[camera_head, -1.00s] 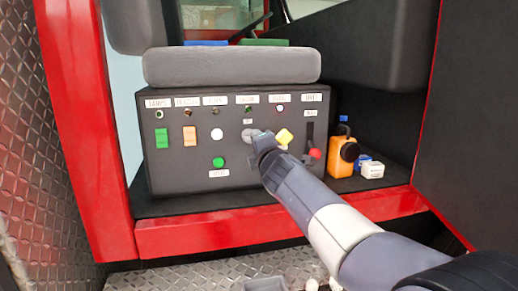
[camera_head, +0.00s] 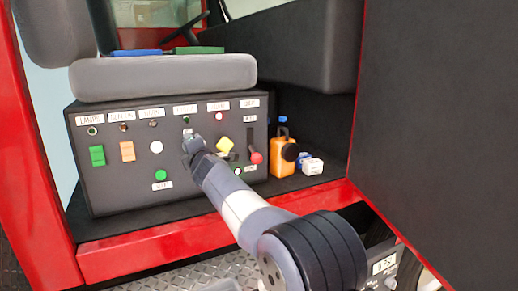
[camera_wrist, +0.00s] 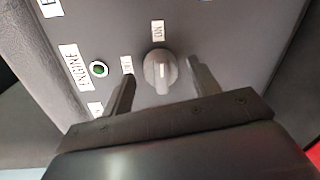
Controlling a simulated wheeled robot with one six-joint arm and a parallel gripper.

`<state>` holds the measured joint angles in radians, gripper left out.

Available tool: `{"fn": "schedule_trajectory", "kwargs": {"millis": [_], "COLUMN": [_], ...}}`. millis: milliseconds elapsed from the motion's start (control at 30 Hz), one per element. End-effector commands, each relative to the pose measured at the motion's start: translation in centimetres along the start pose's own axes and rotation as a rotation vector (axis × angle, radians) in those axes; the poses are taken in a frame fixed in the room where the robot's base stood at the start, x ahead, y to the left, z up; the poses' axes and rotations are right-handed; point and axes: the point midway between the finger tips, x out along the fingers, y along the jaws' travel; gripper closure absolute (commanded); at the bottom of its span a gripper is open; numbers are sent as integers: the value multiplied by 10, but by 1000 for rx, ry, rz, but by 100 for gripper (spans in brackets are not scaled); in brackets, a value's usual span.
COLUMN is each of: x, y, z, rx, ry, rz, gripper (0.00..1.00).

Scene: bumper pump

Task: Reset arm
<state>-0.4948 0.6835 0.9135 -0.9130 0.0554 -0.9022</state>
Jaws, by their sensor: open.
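My gripper (camera_head: 190,143) is in front of the middle of the dark control panel (camera_head: 110,185). In the wrist view its two fingers are apart, and my gripper (camera_wrist: 160,82) has a round grey rotary knob (camera_wrist: 158,70) between the fingertips. The fingers stand either side of the knob with visible gaps, so it is not gripped. The knob has a pale pointer line. A label reading ON sits beside it. In the head view my gripper hides most of the knob.
An orange bottle (camera_head: 283,157) stands to the right. A seat cushion (camera_head: 165,75) overhangs the panel.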

Motion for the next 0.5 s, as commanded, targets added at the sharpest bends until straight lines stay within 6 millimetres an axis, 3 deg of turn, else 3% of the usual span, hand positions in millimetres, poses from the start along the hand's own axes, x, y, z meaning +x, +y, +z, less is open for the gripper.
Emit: {"fn": "schedule_trajectory", "kwargs": {"millis": [500], "x": [10], "y": [-1], "z": [0], "rx": [-2], "ry": [0], "rz": [0], "gripper": [42]}}
